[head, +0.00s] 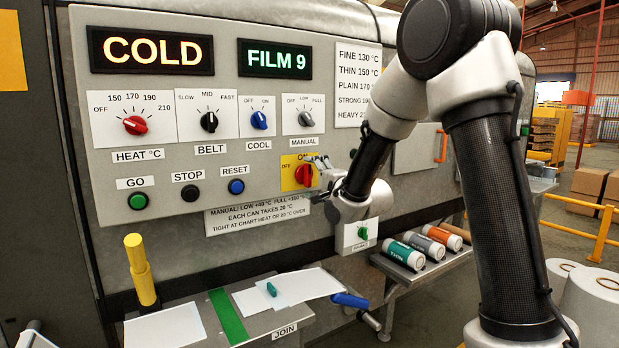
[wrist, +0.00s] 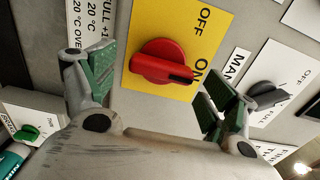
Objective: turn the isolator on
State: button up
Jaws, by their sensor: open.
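The isolator is a red rotary knob (head: 304,174) on a yellow plate (head: 288,182) marked OFF and ON, at the lower right of the control panel. In the wrist view the knob (wrist: 163,62) shows large, and the black mark on its handle points to ON. In the head view its handle stands about upright, towards ON. My gripper (head: 318,168) is open just right of the knob. In the wrist view its green-padded fingers lie to either side of the knob, apart from it, with nothing between them held.
The panel (head: 110,185) carries HEAT, BELT, COOL and MANUAL dials above. GO (head: 138,201), STOP (head: 190,193) and RESET (head: 236,187) buttons sit to the left. Several rolls (head: 403,253) lie on a shelf at lower right.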

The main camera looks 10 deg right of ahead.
jog(key=v, duration=0.9)
jog(key=shift+s, duration=0.25)
jog(key=shift+d, duration=0.1)
jog(key=s+d+f+n+g+h, duration=0.3)
jog(key=f+n+g, duration=0.3)
jog(key=f, duration=0.6)
jog(key=s+d+f+n+g+h, duration=0.2)
jog(key=s+d+f+n+g, duration=0.15)
jog(key=s, duration=0.55)
jog(key=s+d+r+n+g, duration=0.1)
jog(key=s+r, duration=0.4)
jog(key=s, duration=0.6)
jog(key=s+d+r+n+g, duration=0.2)
jog(key=s+r, duration=0.4)
jog(key=s, duration=0.4)
jog(key=shift+s+d+n+h, duration=0.3)
jog(key=shift+s+d+n, duration=0.1)
jog(key=shift+d+n, duration=0.55)
